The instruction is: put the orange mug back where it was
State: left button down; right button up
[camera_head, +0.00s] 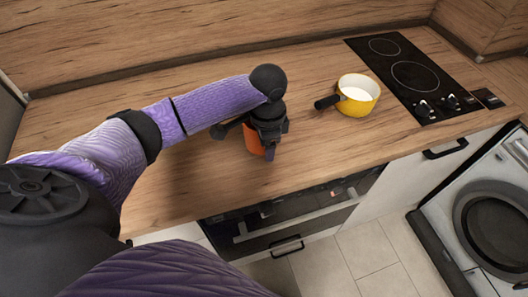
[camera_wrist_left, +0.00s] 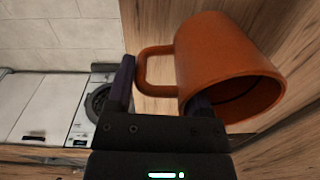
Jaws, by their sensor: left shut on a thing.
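The orange mug (camera_head: 253,140) is at my left gripper (camera_head: 268,148) over the wooden counter in the head view, mostly hidden by the gripper. In the left wrist view the mug (camera_wrist_left: 225,65) fills the upper right, tilted in the picture, with its handle to the left. My left gripper (camera_wrist_left: 160,100) is shut on the mug, one finger at the handle side and the other by the rim. I cannot tell whether the mug touches the counter. My right gripper is not in view.
A yellow saucepan (camera_head: 358,96) with a dark handle stands on the counter (camera_head: 200,170) to the right. Beyond it is a black cooktop (camera_head: 412,75). The counter left of the mug is clear.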

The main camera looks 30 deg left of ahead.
pick_arm(q)
notch_tip(320, 180, down, 6)
jog(key=shift+r+b, duration=0.2)
jog(key=shift+b, duration=0.5)
jog(key=shift+r, duration=0.15)
grip_release()
notch_tip(320, 180, up, 12)
jog(key=p, duration=0.3)
jog(key=shift+s+d+p, duration=0.1)
jog(key=shift+d+p, duration=0.05)
jog(key=shift+p, duration=0.15)
